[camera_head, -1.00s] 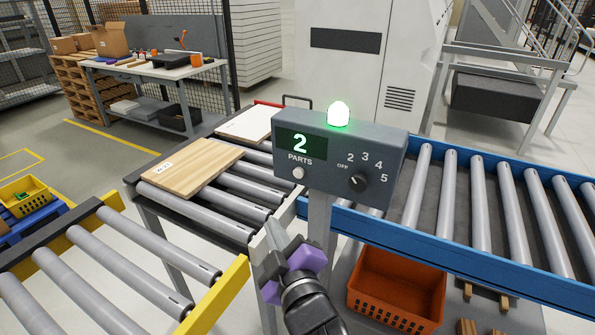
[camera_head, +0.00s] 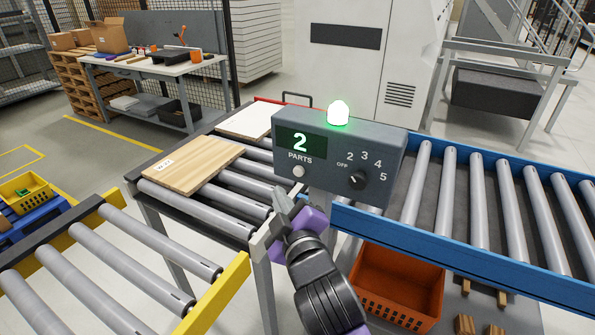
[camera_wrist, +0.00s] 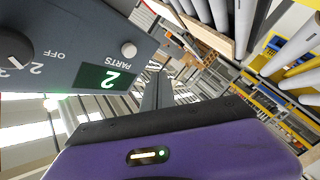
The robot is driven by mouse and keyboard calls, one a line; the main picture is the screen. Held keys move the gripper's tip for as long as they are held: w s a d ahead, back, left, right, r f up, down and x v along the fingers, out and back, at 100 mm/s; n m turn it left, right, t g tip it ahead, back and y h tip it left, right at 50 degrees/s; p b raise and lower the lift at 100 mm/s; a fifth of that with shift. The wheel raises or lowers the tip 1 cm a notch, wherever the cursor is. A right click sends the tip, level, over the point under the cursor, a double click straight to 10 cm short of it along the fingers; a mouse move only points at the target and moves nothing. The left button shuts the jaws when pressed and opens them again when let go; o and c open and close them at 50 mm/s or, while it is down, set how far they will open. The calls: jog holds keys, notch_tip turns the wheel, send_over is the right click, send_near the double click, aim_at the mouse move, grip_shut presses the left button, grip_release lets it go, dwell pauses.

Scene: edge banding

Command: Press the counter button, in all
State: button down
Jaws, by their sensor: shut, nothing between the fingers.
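The grey counter box (camera_head: 325,183) stands on a post in the head view. Its green display (camera_head: 302,144) reads 2 above the word PARTS. The white round counter button (camera_head: 298,171) sits below that word, and it also shows in the wrist view (camera_wrist: 129,49). A black dial (camera_head: 356,180) is at the right of the panel, and a green lamp (camera_head: 338,114) glows on top. My gripper (camera_head: 286,201) is shut and empty, just below and slightly left of the button. In the wrist view the fingers (camera_wrist: 157,88) show apart from the button.
A wooden board (camera_head: 188,166) and a white board (camera_head: 247,121) lie on the roller conveyor left of the box. A blue-railed conveyor (camera_head: 460,245) runs to the right. An orange crate (camera_head: 397,286) stands below. A yellow-railed conveyor (camera_head: 215,295) is at front left.

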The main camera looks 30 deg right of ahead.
jog(key=shift+w+d+p, duration=0.25)
jog(key=shift+w+d, duration=0.5)
jog(key=shift+d, duration=0.25)
jog(key=shift+w+d+p, duration=0.25)
jog(key=shift+w+d, duration=0.45)
jog(key=shift+d, duration=0.3)
jog(key=shift+d+r, duration=0.1)
dwell(0.6)
jog(key=shift+w+d, duration=0.2)
jog(key=shift+w+d+p, duration=0.3)
jog(key=shift+d+p, duration=0.1)
jog(key=shift+d, duration=0.05)
dwell(0.8)
jog(key=shift+s+a, duration=0.1)
jog(key=shift+a, duration=0.05)
jog(key=shift+s+a, duration=0.45)
jog(key=shift+a, duration=0.15)
jog(key=shift+a, duration=0.1)
jog(key=shift+s+a, duration=0.75)
jog(key=shift+a, duration=0.25)
jog(key=shift+s+a, duration=0.7)
jog(key=shift+a, duration=0.25)
